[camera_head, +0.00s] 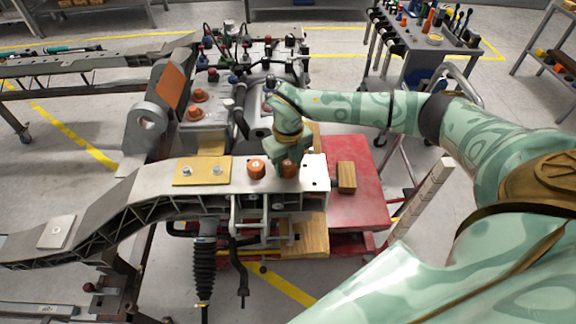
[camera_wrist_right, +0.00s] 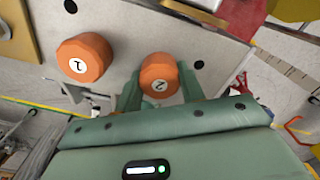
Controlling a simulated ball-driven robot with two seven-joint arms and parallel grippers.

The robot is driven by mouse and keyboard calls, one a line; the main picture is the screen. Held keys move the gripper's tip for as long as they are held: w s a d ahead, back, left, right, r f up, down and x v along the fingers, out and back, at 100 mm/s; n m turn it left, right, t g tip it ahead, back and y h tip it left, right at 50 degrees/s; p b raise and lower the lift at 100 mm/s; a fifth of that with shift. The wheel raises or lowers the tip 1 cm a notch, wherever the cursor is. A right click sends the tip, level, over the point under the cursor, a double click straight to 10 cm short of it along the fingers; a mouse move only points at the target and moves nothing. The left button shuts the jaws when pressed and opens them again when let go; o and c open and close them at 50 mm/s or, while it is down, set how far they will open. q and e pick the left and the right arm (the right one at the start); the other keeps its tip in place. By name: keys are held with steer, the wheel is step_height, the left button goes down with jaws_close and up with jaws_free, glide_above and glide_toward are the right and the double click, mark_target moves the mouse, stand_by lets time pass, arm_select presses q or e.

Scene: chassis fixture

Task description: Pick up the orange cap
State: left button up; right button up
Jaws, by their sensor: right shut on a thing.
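Two orange caps sit on the grey metal chassis rail (camera_head: 140,180). In the right wrist view, the cap marked 2 (camera_wrist_right: 160,78) is between the fingers of my right gripper (camera_wrist_right: 158,92), which is shut on it. The cap marked 1 (camera_wrist_right: 84,58) stands to the left, apart from the fingers. In the head view, my right gripper (camera_head: 287,168) points down at the rail's right end and partly hides cap 2. Cap 1 (camera_head: 256,168) is just to its left. My left gripper is not in view.
A yellow plate with bolts (camera_head: 202,171) lies on the rail, left of the caps. More orange caps (camera_head: 196,104) sit on the grey housing behind. A wooden block (camera_head: 346,177) rests on the red platform (camera_head: 358,206) at right. A tool cart (camera_head: 425,50) stands at the back right.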

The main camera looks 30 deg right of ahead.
mark_target(288, 163)
steer(key=shift+r, duration=0.5)
step_height(288, 163, up, 3)
steer(key=shift+f+p, duration=0.15)
steer(key=shift+p, duration=0.25)
steer(key=a+r, duration=0.3)
steer(key=a, duration=0.1)
steer(key=s+a+r, duration=0.1)
steer(key=a+r, duration=0.2)
steer(key=a, duration=0.2)
steer(key=a+r+p, duration=0.1)
steer(key=a+r, duration=0.2)
steer(key=a, duration=0.2)
steer(key=shift+s+r, duration=0.2)
steer(key=shift+s, duration=0.05)
